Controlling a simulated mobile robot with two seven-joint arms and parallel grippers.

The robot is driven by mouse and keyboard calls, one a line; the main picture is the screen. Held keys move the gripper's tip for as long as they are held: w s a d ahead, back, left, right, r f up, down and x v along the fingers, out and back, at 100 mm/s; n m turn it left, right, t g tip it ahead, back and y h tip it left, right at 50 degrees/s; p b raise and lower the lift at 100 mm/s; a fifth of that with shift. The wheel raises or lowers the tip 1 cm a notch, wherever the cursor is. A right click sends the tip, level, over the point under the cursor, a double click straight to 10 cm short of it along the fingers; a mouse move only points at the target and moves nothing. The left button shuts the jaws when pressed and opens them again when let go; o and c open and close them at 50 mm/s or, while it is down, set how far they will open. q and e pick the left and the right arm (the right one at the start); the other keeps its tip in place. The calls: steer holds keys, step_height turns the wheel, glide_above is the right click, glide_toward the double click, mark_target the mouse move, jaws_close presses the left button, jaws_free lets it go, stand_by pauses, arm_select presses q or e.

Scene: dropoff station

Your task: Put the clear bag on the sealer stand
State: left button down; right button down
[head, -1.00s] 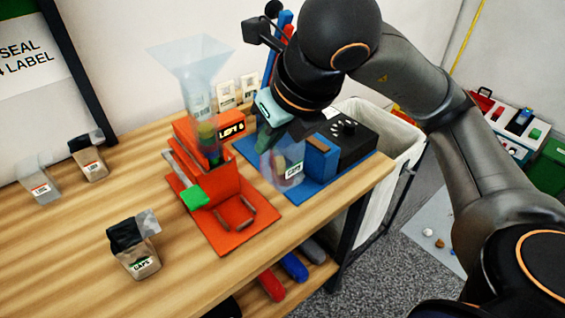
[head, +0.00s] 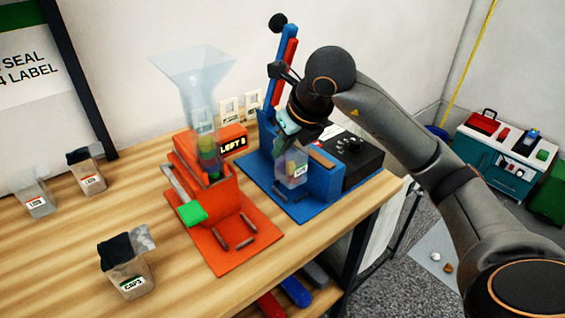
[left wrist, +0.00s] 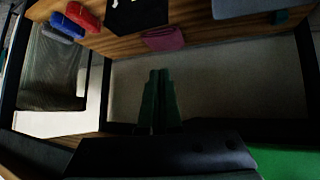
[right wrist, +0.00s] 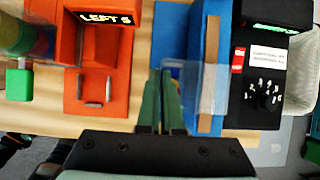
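The clear bag (head: 292,167) is upright, with a white label and contents in its lower part. My right gripper (head: 287,143) is shut on its top edge. The bag is in front of the blue block of the sealer stand (head: 300,209), over its blue base plate; I cannot tell whether it touches the plate. In the right wrist view the green fingers (right wrist: 163,98) are close together, with the clear film (right wrist: 195,88) to their right, against the blue stand (right wrist: 172,30). My left gripper (left wrist: 160,98) is shut and empty in the left wrist view, away from the bag.
An orange dispenser (head: 215,205) with a clear funnel stands just left of the stand. A black control box (head: 350,158) adjoins it on the right. The sealer's tall blue and red lever (head: 285,70) rises behind.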

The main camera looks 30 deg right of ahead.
mark_target(283, 159)
steer(key=shift+w+d+f, duration=0.2)
steer(key=shift+f, duration=0.15)
steer(key=shift+w+d+f, duration=0.1)
steer(key=shift+w+f, duration=0.05)
steer(key=shift+f, duration=1.55)
steer(key=shift+f+b, duration=0.2)
steer(key=shift+b, duration=0.2)
steer(key=c, duration=1.1)
jaws_free()
steer(key=shift+r, duration=0.15)
steer(key=shift+r+p, duration=0.25)
steer(key=shift+p, duration=0.05)
steer(key=p+v, duration=0.1)
steer(key=v, duration=1)
steer(key=shift+s+r, duration=0.25)
steer(key=shift+r, duration=0.05)
